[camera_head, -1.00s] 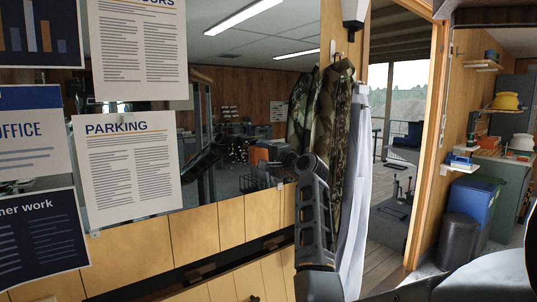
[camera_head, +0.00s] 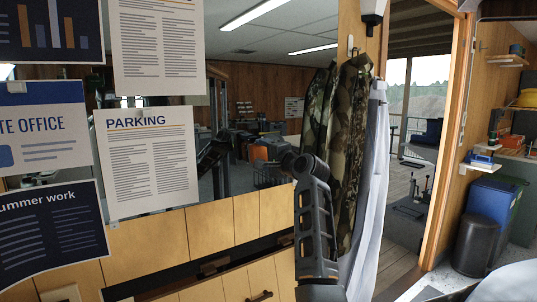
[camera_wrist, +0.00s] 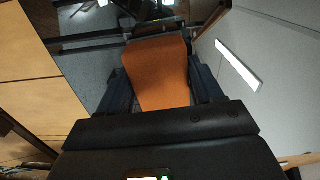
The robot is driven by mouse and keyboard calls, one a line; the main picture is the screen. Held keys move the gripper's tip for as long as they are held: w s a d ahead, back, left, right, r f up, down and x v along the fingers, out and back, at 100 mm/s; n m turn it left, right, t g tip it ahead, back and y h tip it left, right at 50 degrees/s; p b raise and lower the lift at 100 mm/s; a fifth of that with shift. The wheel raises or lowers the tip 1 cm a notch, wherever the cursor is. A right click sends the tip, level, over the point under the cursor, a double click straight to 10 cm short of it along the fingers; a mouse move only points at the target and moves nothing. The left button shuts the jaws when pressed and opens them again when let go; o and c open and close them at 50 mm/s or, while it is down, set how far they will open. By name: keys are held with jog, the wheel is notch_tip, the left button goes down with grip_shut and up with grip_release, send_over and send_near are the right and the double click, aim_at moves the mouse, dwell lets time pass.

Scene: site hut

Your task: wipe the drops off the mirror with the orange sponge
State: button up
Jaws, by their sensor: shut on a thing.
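The mirror (camera_head: 225,165) fills the wall behind the posters in the head view and reflects the room. I cannot make out drops on it. In the wrist view my gripper (camera_wrist: 162,85) is shut on the orange sponge (camera_wrist: 157,72), which sits between the two dark fingers. The mirror surface shows beyond the sponge in the wrist view, with a dark reflection at the top. I cannot tell whether the sponge touches the mirror. In the head view my arm rises in front of the mirror's right end; the fingers and sponge are not clearly visible there.
Paper notices, among them a parking sheet (camera_head: 150,165), cover the mirror's left part. Wooden drawers (camera_head: 195,240) run below, one pulled out. A camouflage jacket (camera_head: 345,150) and pale clothing (camera_head: 372,190) hang close right of my arm. An open doorway lies further right.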

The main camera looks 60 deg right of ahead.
aim_at(247, 152)
jog(key=shift+w+a, duration=0.55)
jog(key=shift+a, duration=0.25)
jog(key=shift+w+a, duration=0.55)
jog(key=shift+a, duration=0.2)
jog(key=v, duration=0.6)
jog(key=shift+v, duration=1.5)
